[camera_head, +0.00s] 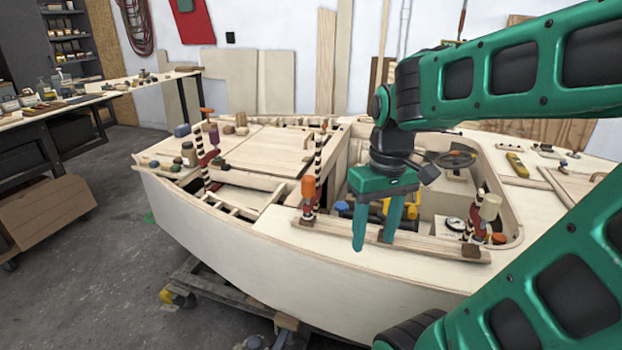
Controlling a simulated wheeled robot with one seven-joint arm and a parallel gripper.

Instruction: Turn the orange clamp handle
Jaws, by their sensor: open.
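The orange clamp handle (308,186) stands upright on a red clamp at the near edge of the plywood hull (230,226). A striped bar rises just behind it. My gripper (374,240) hangs to the right of the orange handle, pointing down, with its two green fingers apart and nothing between them. The fingertips are lower in the picture than the handle and apart from it. A wooden strip (430,247) lies along the hull edge behind the fingers.
A clamp with a beige handle (489,207) stands to the right on the same strip. A clamp with a purple handle (214,134) stands to the left. Jars (189,154) and small items sit on the left deck. A yellow object (400,207) lies in the cockpit behind my gripper.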

